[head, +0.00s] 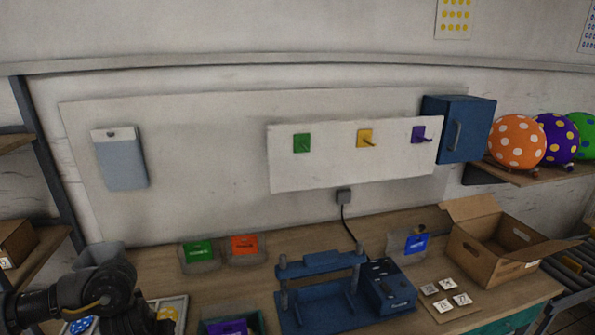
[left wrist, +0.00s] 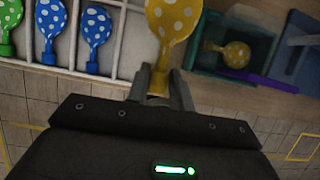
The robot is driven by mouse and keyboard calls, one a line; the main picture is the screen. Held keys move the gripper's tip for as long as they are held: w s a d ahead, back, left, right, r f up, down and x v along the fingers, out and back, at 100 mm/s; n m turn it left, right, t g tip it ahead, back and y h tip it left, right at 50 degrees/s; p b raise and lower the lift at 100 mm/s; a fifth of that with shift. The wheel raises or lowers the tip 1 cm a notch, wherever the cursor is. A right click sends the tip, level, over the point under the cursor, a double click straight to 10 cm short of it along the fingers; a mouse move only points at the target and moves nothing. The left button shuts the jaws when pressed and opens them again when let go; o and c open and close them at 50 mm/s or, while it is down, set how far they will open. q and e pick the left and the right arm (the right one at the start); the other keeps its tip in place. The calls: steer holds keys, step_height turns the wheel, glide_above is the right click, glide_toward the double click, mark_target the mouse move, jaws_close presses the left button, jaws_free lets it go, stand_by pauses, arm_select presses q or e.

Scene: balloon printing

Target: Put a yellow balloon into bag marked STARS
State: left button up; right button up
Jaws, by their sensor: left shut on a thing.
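My left gripper (left wrist: 159,82) is shut on the neck of a yellow balloon with white dots (left wrist: 174,18) in the left wrist view. A second yellow balloon (left wrist: 236,53) lies in a teal box (left wrist: 203,58) with a purple label on its edge. In the head view my left arm is at the lower left and its fingertips are hidden. Bags with a green label (head: 199,254), an orange label (head: 244,246) and a blue label (head: 412,243) stand on the table. The label words are too small to read. My right gripper is out of view.
A divided tray (left wrist: 73,50) holds blue and green balloons, left of the gripper in the wrist view. A blue press (head: 320,290), an open cardboard box (head: 490,247) and a card with small tiles (head: 446,300) occupy the table's middle and right.

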arm_select(q)
steer(key=d+n+g+y+b, duration=0.35)
steer(key=d+n+b, duration=0.25)
steer(key=d+n, duration=0.65)
steer(key=s+d+r+n+g+h+b, duration=0.1)
steer(key=s+r+n+g+h+b, duration=0.1)
steer(key=n, duration=0.7)
steer(key=s+d+r+n+g+h+b, duration=0.1)
steer(key=r+n, duration=0.4)
steer(key=n, duration=0.5)
steer(key=shift+s+d+g+h+b, duration=0.35)
steer(key=shift+s+g+h+b, duration=0.25)
steer(key=shift+g+h+b, duration=0.55)
steer(key=shift+n, duration=0.25)
